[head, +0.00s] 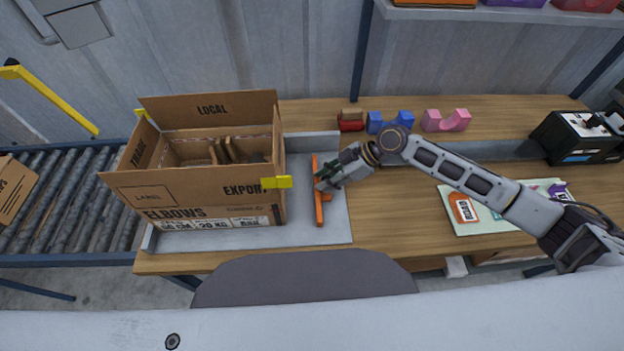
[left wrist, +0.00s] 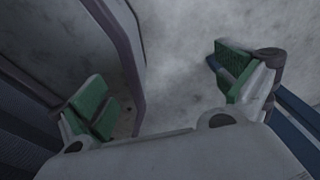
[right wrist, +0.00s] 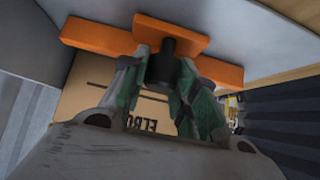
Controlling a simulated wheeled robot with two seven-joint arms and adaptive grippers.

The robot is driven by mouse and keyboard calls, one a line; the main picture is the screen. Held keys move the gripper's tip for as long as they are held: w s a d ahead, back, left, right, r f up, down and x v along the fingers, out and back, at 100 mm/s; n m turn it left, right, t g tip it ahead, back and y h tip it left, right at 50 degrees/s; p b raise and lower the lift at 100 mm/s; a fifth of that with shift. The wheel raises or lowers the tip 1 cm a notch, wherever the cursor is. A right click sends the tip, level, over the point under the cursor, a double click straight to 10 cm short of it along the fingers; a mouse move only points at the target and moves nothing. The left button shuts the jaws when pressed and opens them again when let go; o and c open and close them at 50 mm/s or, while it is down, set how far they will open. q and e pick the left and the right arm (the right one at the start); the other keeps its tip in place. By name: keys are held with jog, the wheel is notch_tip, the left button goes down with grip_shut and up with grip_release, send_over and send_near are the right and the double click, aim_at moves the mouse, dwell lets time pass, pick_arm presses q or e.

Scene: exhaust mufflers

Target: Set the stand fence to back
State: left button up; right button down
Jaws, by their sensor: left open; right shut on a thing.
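The stand fence is an orange bar (head: 318,208) on the grey stand plate (head: 337,228), right of the cardboard box (head: 205,180). It runs front to back in the head view. My right gripper (head: 325,183) is at the bar's middle. In the right wrist view its green-padded fingers (right wrist: 170,92) are shut on a dark knob (right wrist: 176,62) that sticks out from the orange fence (right wrist: 210,68). In the left wrist view my left gripper (left wrist: 165,95) is open and empty, with grey floor between its fingers. It is not in the head view.
The open box holds brown dividers. Behind the stand, red, blue (head: 390,121) and pink (head: 446,121) cradles stand on the wooden table (head: 400,222). A pale mat (head: 490,218) with labels lies right, a black machine (head: 577,137) far right. A roller conveyor (head: 70,205) is left.

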jog(key=d, duration=0.3)
jog(key=shift+d, duration=0.45)
jog(key=shift+w, duration=0.1)
jog(key=c, duration=1.4)
grip_release()
jog(key=shift+c, duration=0.2)
jog(key=o, duration=0.4)
jog(key=shift+d, duration=0.15)
jog(key=shift+c, duration=0.2)
jog(key=shift+d+r, duration=0.4)
jog(key=shift+r, duration=0.1)
pick_arm(q)
jog(key=shift+s+d+f, duration=0.1)
jog(key=shift+s+d, duration=0.15)
jog(key=shift+s, duration=0.1)
pick_arm(e)
jog(key=v, duration=1)
jog(key=shift+d+r, duration=0.25)
